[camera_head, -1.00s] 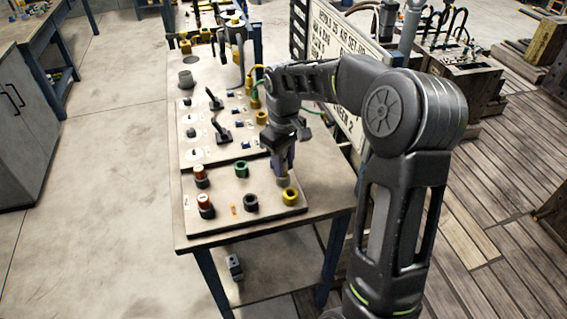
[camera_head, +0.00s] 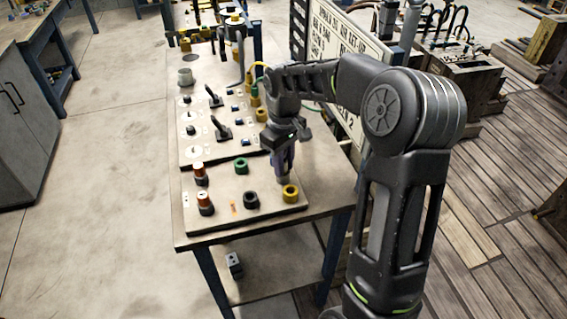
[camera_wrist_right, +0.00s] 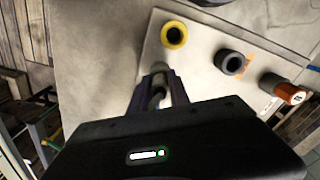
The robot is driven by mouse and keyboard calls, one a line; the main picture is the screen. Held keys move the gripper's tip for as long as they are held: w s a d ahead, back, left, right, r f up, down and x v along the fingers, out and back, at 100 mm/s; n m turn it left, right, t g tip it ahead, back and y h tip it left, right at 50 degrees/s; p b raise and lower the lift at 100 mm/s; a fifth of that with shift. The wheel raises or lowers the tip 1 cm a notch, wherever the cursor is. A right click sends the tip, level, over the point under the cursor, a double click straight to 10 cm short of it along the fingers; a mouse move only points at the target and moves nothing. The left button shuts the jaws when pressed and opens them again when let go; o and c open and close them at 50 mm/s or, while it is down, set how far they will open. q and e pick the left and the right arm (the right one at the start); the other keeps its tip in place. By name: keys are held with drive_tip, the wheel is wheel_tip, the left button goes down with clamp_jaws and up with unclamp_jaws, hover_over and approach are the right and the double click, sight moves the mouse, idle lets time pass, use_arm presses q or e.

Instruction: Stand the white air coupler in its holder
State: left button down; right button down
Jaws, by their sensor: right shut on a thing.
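My right gripper (camera_head: 284,168) hangs over the right side of the near board, just behind the yellow ring (camera_head: 290,193). Its purple fingers are shut on a small pale grey piece, which I take for the white air coupler (camera_wrist_right: 158,95). The fingers cover most of it. The right gripper also shows in the right wrist view (camera_wrist_right: 160,88). I cannot make out a white holder; the board behind the fingers is hidden. I cannot tell whether the coupler touches the board. My left gripper is not in view.
A black ring (camera_head: 251,200) and a green ring (camera_head: 241,166) stand on the near board (camera_head: 222,222). Two orange-topped pieces stand at its left, one at the front (camera_head: 205,202). A second board with levers lies behind. A sign (camera_head: 335,50) stands right of the table.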

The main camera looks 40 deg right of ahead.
drive_tip(key=c, duration=1.1)
unclamp_jaws()
drive_tip(key=shift+f, duration=0.1)
drive_tip(key=shift+c, duration=0.2)
drive_tip(key=shift+a, duration=0.1)
drive_tip(key=shift+c, duration=1)
drive_tip(key=o, duration=0.4)
